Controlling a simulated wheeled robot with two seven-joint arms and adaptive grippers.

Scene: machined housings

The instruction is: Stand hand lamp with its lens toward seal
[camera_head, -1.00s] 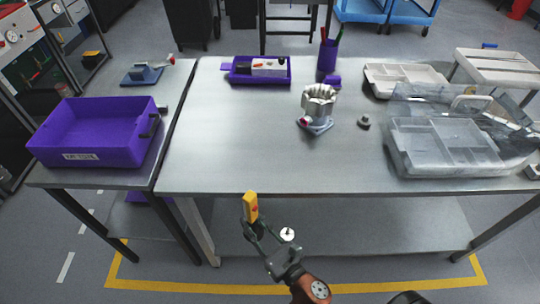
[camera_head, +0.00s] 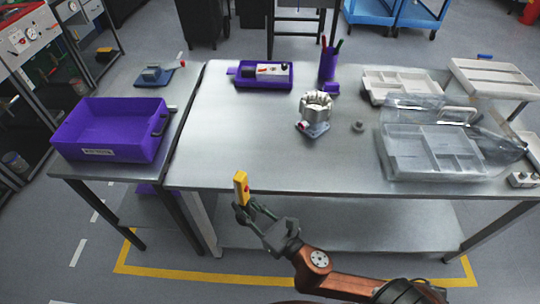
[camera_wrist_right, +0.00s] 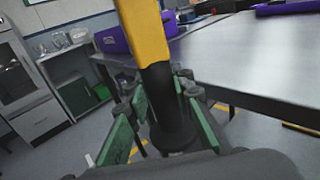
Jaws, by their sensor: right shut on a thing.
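The hand lamp (camera_head: 241,186) is a yellow bar with a red mark and a dark lower end. My right gripper (camera_head: 243,208) is shut on its dark end and holds it roughly upright, in front of the table's front edge. In the right wrist view, the lamp (camera_wrist_right: 146,35) rises from between the green-sided fingers (camera_wrist_right: 158,95). Which face carries the lens cannot be told. No part is clearly recognisable as the seal; a silver machined housing (camera_head: 315,108) with a red spot at its base stands mid-table. My left gripper is not in view.
On the metal table (camera_head: 250,150) are a small grey knob (camera_head: 358,126), a purple tray (camera_head: 262,83), a purple pen cup (camera_head: 328,66) and a clear-lidded organiser (camera_head: 435,155) at right. A purple bin (camera_head: 110,127) stands on the left side table. The table's front left is clear.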

